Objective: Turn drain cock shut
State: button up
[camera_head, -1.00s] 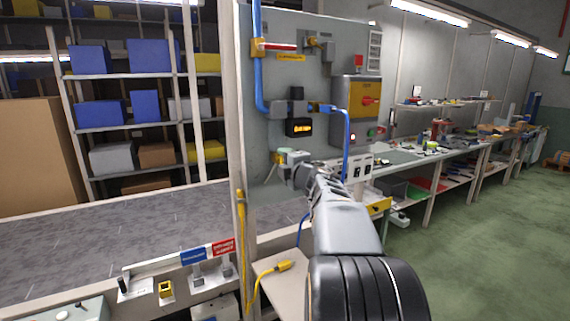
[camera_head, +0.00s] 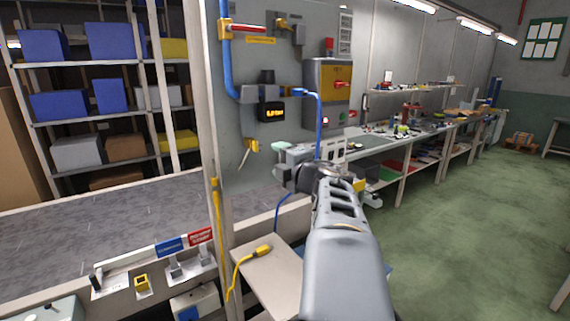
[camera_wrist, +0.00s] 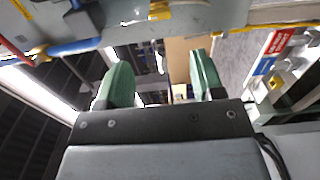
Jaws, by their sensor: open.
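The drain cock (camera_head: 251,146) is a small yellow fitting low on the grey panel, below the small display. Its thin pale lever slants down and to the left. A yellow fitting at the top of the wrist view looks like the same cock (camera_wrist: 160,11), beyond the fingertips. My gripper (camera_head: 282,160) is to the right of the cock in the head view, with a visible gap between them. In the wrist view, its two green fingers (camera_wrist: 159,64) stand wide apart with nothing between them. The far fingertip is partly hidden in the head view.
A red-handled valve (camera_head: 243,28) and a blue pipe (camera_head: 227,65) are higher on the grey panel (camera_head: 290,60). A yellow switch box (camera_head: 328,80) is to the right. A post and a conveyor (camera_head: 100,235) lie left. Green floor (camera_head: 450,220) is open at right.

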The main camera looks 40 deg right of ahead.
jog(key=shift+s+a, duration=0.15)
jog(key=shift+s, duration=0.85)
jog(key=s+d+f+m+g+h, duration=0.5)
jog(key=d+f+m+g+h, duration=0.3)
jog(key=m, duration=0.7)
jog(key=s+a+f+m+g+y+p, duration=0.1)
jog(key=a+f+m+g+y+p, duration=0.25)
jog(key=a+f, duration=0.35)
jog(key=s+a+f+n+g+y+p, duration=0.1)
jog(key=a+f+y, duration=0.1)
jog(key=a, duration=1.1)
jog(key=s+a+f+n+g+y+p, duration=0.1)
jog(key=a+y, duration=0.4)
jog(key=a, duration=0.8)
jog(key=shift+s+f+g+p, duration=0.35)
jog(key=shift+s+f+p, duration=0.15)
jog(key=shift+s+p, duration=0.25)
